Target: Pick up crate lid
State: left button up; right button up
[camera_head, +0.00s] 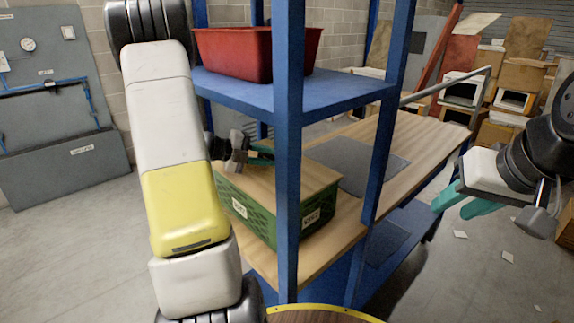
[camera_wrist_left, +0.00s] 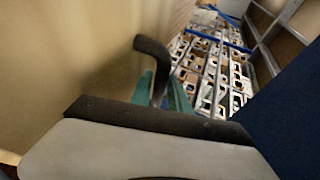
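The tan crate lid (camera_head: 300,178) lies flat on the green crate (camera_head: 245,212) on the rack's wooden shelf. A blue post hides part of both. My left gripper (camera_head: 262,152) is at the far left of the lid, mostly hidden behind my arm and the post. In the left wrist view, its teal fingers (camera_wrist_left: 163,92) are on either side of a dark bent bar (camera_wrist_left: 153,58), which looks like a handle. Whether they grip it cannot be told. A tan surface fills that view's left. My right gripper (camera_head: 463,202) is open and empty at the right, away from the rack.
A red bin (camera_head: 233,54) sits on the blue upper shelf (camera_head: 335,90) above the crate. Blue posts (camera_head: 288,150) stand close in front. A grey mat (camera_head: 357,165) lies on the wooden shelf right of the crate. Boxes are piled at the back right. The floor at left is clear.

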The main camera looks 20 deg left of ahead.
pick_arm(q)
grip_shut()
dwell(1.4)
